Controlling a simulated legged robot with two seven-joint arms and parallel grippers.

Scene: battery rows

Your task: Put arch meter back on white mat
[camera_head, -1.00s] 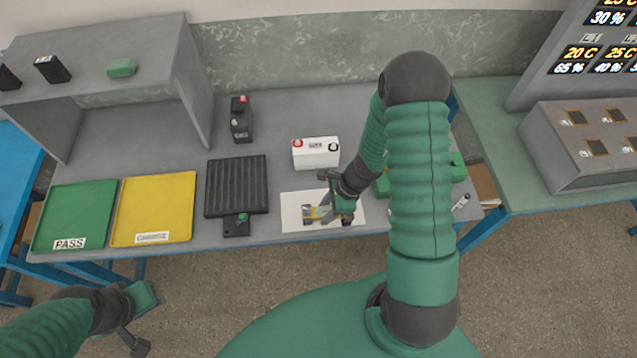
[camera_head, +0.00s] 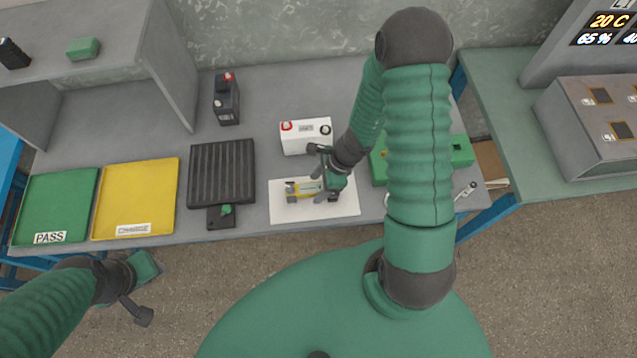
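The white mat (camera_head: 345,208) lies flat near the front edge of the grey bench. A small yellow and grey device with dark ends, which looks like the arch meter (camera_head: 303,189), is at the mat's left and middle part. My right gripper (camera_head: 322,190) is at the device, low over the mat, and covers its right part. I cannot tell whether its fingers are closed on the device, or whether the device touches the mat. My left gripper (camera_head: 146,290) is in front of the bench, over the floor, away from the mat; its finger opening is unclear.
A white battery (camera_head: 305,137) stands just behind the mat. A black ribbed plate (camera_head: 222,172) is left of it, then a yellow tray (camera_head: 137,198) and a green tray (camera_head: 57,207). A green case (camera_head: 461,150) is partly hidden behind my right arm. A black battery (camera_head: 227,100) stands farther back.

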